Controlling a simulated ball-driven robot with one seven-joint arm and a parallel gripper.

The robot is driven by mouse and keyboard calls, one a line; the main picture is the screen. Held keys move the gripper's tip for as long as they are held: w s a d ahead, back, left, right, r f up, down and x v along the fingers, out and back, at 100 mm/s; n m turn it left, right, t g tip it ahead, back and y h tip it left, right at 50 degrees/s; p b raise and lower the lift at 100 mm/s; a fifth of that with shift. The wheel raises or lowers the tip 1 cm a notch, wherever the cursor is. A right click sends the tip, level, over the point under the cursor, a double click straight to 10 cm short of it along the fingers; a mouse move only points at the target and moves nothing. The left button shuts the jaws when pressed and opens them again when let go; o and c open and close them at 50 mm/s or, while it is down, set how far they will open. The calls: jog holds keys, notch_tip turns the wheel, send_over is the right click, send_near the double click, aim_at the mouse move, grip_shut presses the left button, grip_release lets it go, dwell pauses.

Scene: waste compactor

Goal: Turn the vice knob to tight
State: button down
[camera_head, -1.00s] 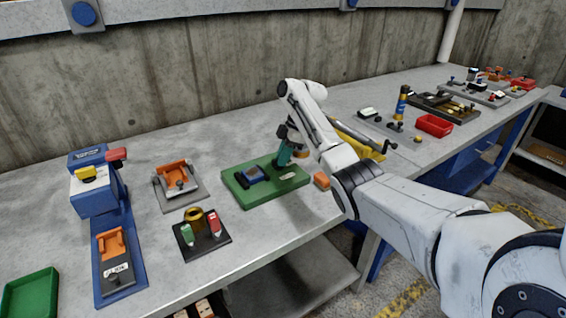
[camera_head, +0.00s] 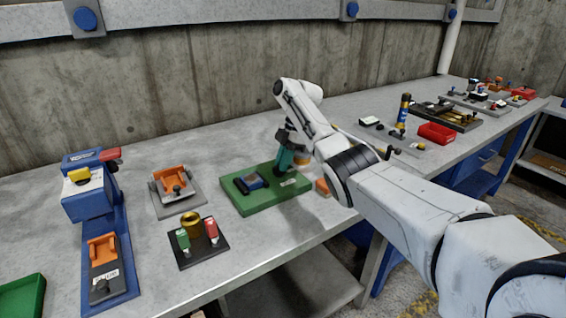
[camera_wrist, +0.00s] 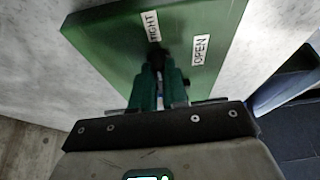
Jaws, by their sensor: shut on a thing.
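The vice is a green board (camera_head: 262,203) on the bench with a small blue-and-black body (camera_head: 249,183) on its left part. My gripper (camera_head: 285,160) reaches down over the right part of the board, with teal fingers. In the wrist view the fingers (camera_wrist: 160,88) are close together in front of the green board (camera_wrist: 115,55), shut on the vice knob, which the fingers mostly hide. A white TIGHT label (camera_wrist: 152,26) lies beyond the fingers, and an OPEN label (camera_wrist: 200,49) is to its right. Which label the knob points to cannot be told.
An orange block (camera_head: 322,187) sits just right of the green board. A black plate with a brass ring (camera_head: 191,224) and an orange clamp fixture (camera_head: 174,180) stand to the left. My arm covers the bench behind and right of the board.

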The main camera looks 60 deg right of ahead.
jog(key=c, duration=1.1)
grip_release()
jog(key=shift+c, duration=0.2)
jog(key=v, duration=1)
jog(key=shift+d+r+b, duration=0.2)
jog(key=shift+r+b, duration=0.15)
